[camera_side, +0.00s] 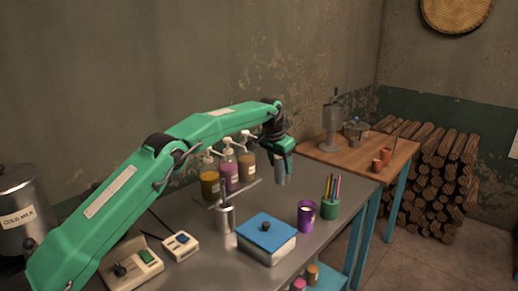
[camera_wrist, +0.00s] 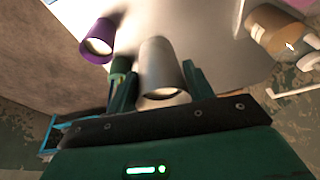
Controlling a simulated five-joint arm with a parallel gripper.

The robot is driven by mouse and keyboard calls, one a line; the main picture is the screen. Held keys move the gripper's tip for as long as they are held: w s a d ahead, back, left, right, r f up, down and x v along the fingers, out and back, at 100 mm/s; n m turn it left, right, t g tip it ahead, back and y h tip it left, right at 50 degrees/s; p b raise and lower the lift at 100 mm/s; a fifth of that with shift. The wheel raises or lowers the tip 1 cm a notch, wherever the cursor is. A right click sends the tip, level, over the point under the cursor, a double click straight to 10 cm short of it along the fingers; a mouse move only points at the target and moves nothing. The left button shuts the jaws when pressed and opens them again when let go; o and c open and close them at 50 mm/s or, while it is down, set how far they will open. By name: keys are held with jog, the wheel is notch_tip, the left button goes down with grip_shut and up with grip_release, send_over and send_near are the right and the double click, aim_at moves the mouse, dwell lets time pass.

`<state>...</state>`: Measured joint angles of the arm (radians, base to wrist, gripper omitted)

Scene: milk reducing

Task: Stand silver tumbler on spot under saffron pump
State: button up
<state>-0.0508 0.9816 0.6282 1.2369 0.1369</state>
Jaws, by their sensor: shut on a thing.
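My gripper (camera_side: 282,158) is shut on the silver tumbler (camera_side: 280,178), held above the metal table near its back edge. In the wrist view the tumbler (camera_wrist: 160,65) sits between the two dark green fingers of my gripper (camera_wrist: 160,82). Three pump bottles stand left of the gripper: a yellow one (camera_side: 209,186), which looks like the saffron pump, a purple one (camera_side: 229,172) and a brownish one (camera_side: 248,163). I cannot make out the spot under the pump.
A silver container with rods (camera_side: 225,218) stands in front of the bottles. A blue-lidded box (camera_side: 266,234), purple cup (camera_side: 306,215) and green pen holder (camera_side: 329,208) stand nearer the right. Two small devices (camera_side: 180,246) (camera_side: 134,268) lie at left.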

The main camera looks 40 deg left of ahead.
jog(key=s+d+r, duration=0.1)
jog(key=s+r, duration=0.2)
jog(key=s, duration=0.9)
jog(key=s+d+r+n, duration=0.1)
jog(key=s+r, duration=0.3)
jog(key=s, duration=0.9)
jog(key=shift+d, duration=0.75)
jog(key=shift+s+f, duration=0.1)
jog(key=shift+s+f, duration=1.05)
jog(key=shift+f, duration=0.25)
jog(key=shift+s+f, duration=1)
jog(key=shift+f, duration=0.3)
